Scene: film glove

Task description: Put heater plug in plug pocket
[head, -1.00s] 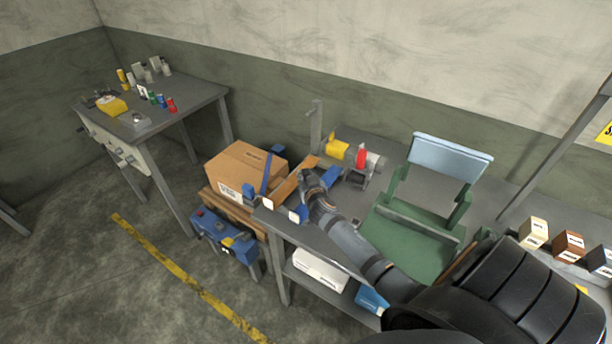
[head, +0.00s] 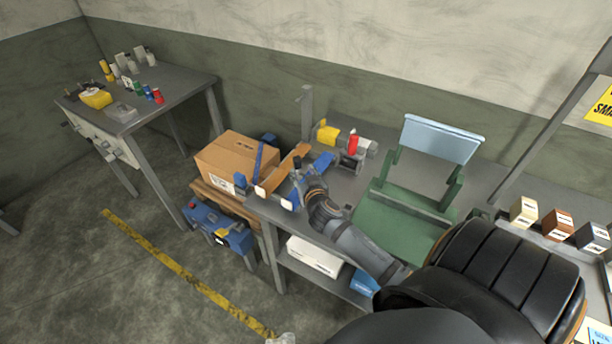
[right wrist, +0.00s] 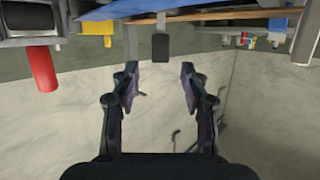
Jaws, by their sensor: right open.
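My right gripper (head: 301,173) is over the near left part of the grey bench in the head view. In the right wrist view its two dark fingers (right wrist: 159,78) are apart with nothing between them. A small black block (right wrist: 161,47), possibly the heater plug, shows just beyond the fingertips, lined up with the gap and not touching. Small blue holders with white labels (head: 290,203) sit along the bench's left end; I cannot tell which is the plug pocket. My left gripper is not in view.
A green seat with a pale blue back (head: 442,139) stands on the bench. Yellow and red items (head: 352,141) lie behind my gripper, near a grey post (head: 306,112). A cardboard box (head: 228,160) is left of the bench. A second table (head: 180,85) stands farther left.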

